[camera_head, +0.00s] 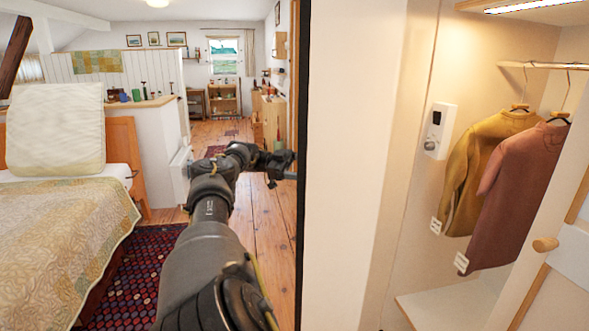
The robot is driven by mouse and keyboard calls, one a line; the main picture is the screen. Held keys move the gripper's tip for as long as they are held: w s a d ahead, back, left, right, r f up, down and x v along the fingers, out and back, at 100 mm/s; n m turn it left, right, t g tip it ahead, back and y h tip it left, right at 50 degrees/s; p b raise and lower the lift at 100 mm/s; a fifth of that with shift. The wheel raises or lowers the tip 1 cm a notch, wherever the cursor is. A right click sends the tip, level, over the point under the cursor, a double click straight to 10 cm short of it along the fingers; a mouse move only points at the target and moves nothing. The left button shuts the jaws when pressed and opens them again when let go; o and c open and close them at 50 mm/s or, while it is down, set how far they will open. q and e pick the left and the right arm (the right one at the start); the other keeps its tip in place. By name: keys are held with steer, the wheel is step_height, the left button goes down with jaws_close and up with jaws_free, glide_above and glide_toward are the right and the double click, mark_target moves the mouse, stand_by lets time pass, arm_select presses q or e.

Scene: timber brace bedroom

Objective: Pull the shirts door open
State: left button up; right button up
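The shirts closet at the right is open to view, with a mustard shirt (471,166) and a reddish-brown shirt (516,197) hanging inside. A white door with wood trim (574,252) stands at an angle at the right edge, with a round wooden knob (545,244) on it; it is partly cut off by the frame. My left arm reaches up the middle of the view. My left gripper (284,166) is left of the closet, beside a dark vertical edge, far from the knob. Its fingers are small and dark, so their opening is unclear. My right gripper is out of view.
A pale upright panel (350,170) with a dark edge (303,120) stands right of my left gripper. A bed (65,220) and a patterned rug (135,275) are at the left. Wooden floor (270,240) runs clear towards the far window.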

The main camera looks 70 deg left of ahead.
arm_select(q)
steer(key=shift+o, duration=1.4)
steer(key=shift+w+d, duration=0.3)
steer(key=shift+w, duration=0.05)
steer(key=shift+s+a+f, duration=0.3)
steer(key=shift+s+a, duration=0.15)
steer(key=c, duration=0.5)
steer(key=shift+o, duration=0.2)
steer(key=shift+d, duration=0.15)
steer(key=shift+w, duration=0.1)
steer(key=shift+r, duration=0.1)
